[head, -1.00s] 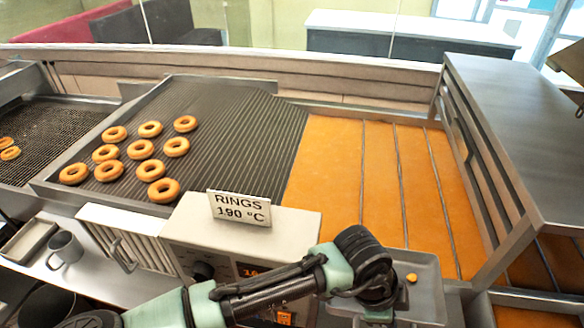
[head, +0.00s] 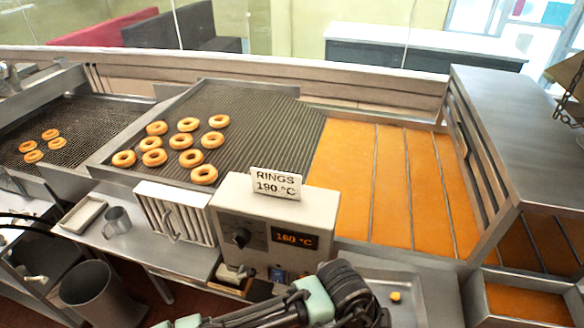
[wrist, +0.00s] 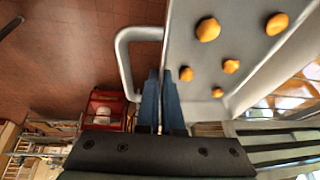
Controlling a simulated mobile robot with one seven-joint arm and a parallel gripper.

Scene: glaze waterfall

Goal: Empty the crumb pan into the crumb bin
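The crumb pan is a shallow grey metal pan (head: 432,300), low at the right of the head view, with one orange-brown crumb showing. In the wrist view the pan (wrist: 195,45) holds several crumbs (wrist: 208,29) and has a looped handle (wrist: 123,55) on its left side. My gripper (wrist: 161,85) has its blue fingers close together on the pan's side by the handle, with a thin metal edge between them. In the head view my arm hides the fingers and part of the pan. A grey round open bin (head: 92,292), likely the crumb bin, stands on the floor at lower left.
A control box (head: 265,225) with a "RINGS 190 °C" sign stands between pan and bin. A grey mug (head: 117,220) and small tray (head: 83,214) sit on the left counter. Orange oil (head: 365,170) lies behind; rings (head: 188,125) rest on the grate.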

